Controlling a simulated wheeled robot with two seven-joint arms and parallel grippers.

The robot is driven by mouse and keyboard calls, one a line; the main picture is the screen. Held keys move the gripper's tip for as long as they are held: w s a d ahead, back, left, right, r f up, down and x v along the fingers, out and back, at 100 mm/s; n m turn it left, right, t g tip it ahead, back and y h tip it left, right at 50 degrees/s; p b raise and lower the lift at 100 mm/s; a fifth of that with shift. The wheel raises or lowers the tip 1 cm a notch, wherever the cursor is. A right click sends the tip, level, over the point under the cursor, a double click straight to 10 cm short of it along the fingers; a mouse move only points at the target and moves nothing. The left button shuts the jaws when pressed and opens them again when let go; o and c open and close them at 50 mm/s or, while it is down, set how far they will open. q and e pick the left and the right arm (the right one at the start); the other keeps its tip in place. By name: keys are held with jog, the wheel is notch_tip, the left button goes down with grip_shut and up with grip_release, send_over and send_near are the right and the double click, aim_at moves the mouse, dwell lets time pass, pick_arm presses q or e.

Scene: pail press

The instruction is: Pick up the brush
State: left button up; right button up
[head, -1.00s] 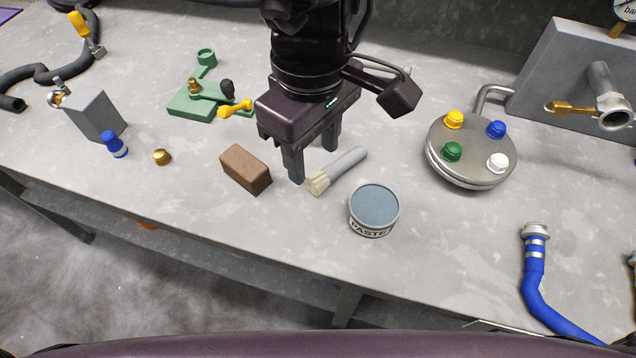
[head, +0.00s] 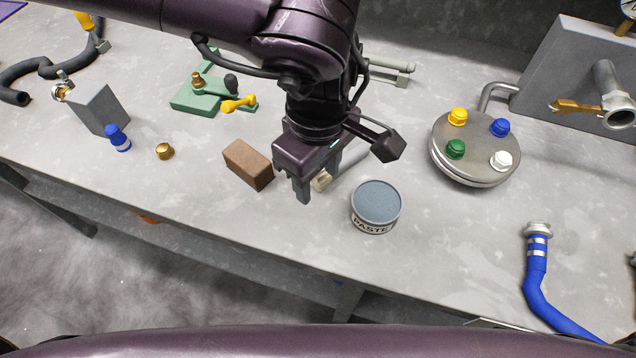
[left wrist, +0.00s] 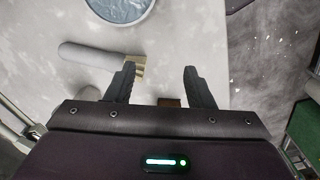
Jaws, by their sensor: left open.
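The brush lies on the bench, with a grey handle (head: 352,158) and pale bristles (head: 321,182). My left gripper (head: 319,180) is open above it, fingers pointing down, and partly hides it in the head view. In the left wrist view, the brush handle (left wrist: 88,55) reaches left, outside the left-hand finger. The bristle end shows beside that finger's tip, at the edge of the gap of the left gripper (left wrist: 160,70). Nothing is held. The right gripper is in neither view.
A paste tin (head: 376,205) stands just right of the brush, and a brown brick (head: 248,165) lies left of the gripper. A round metal lid with coloured caps (head: 475,150) is farther right. The bench front between tin and blue hose (head: 537,280) is clear.

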pick_arm(q)
jog(key=shift+f, duration=0.25)
dwell(0.3)
grip_shut()
jog(key=o, duration=0.7)
grip_release()
notch_tip(320, 180, up, 8)
dwell(0.5)
